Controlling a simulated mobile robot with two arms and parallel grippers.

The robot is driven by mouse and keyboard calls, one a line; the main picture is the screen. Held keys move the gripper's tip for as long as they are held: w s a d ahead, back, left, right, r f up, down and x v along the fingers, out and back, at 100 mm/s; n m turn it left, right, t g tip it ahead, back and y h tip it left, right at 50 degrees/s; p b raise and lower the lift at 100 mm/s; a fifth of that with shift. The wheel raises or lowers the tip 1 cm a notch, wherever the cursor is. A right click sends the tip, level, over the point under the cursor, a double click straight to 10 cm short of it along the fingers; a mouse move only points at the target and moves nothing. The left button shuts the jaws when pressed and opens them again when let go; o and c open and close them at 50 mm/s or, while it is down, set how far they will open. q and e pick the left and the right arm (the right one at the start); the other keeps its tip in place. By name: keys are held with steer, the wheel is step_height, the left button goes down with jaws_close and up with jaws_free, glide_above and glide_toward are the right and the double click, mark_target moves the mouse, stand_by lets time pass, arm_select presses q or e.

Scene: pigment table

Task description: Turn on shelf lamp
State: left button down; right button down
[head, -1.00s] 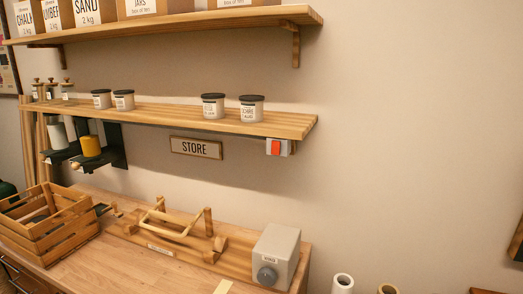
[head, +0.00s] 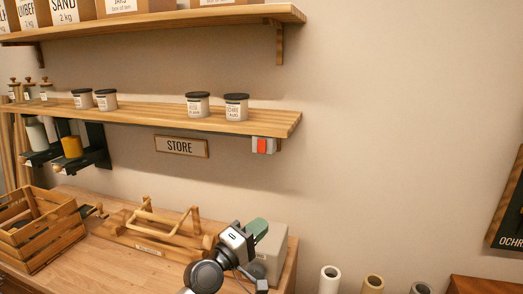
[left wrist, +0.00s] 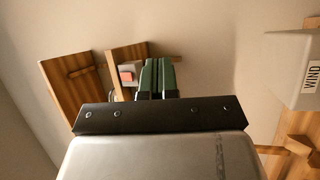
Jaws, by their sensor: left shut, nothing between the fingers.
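A switch box with a red rocker (head: 262,146) is fixed under the right end of the lower shelf (head: 220,121). The red rocker also shows in the left wrist view (left wrist: 127,76), just left of my green fingertips. My left gripper (head: 257,227) is shut and empty, in front of the grey box on the bench. In the head view it is below the switch and apart from it. In the left wrist view its fingers (left wrist: 158,66) are together. The rocker's tilt is too small to tell. My right gripper is not in view.
The grey box (head: 273,259) stands at the bench's right end; its label shows in the left wrist view. Jars stand on the lower shelf, and a STORE sign (head: 181,147) hangs beneath. A wooden crate (head: 38,232) is at left.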

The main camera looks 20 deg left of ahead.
mark_target(261, 146)
arm_select(q)
steer(key=w+a+r+n+t, duration=0.1)
steer(key=r+n+t, duration=0.1)
steer(key=r, duration=0.5)
steer(key=w+a+r+n+t, duration=0.1)
steer(key=a+r+n+t, duration=0.1)
steer(key=r+n, duration=0.2)
step_height(261, 146, up, 3)
steer(key=shift+w+a+r+t, duration=0.2)
steer(key=shift+a+t, duration=0.1)
steer(key=shift+t, duration=0.1)
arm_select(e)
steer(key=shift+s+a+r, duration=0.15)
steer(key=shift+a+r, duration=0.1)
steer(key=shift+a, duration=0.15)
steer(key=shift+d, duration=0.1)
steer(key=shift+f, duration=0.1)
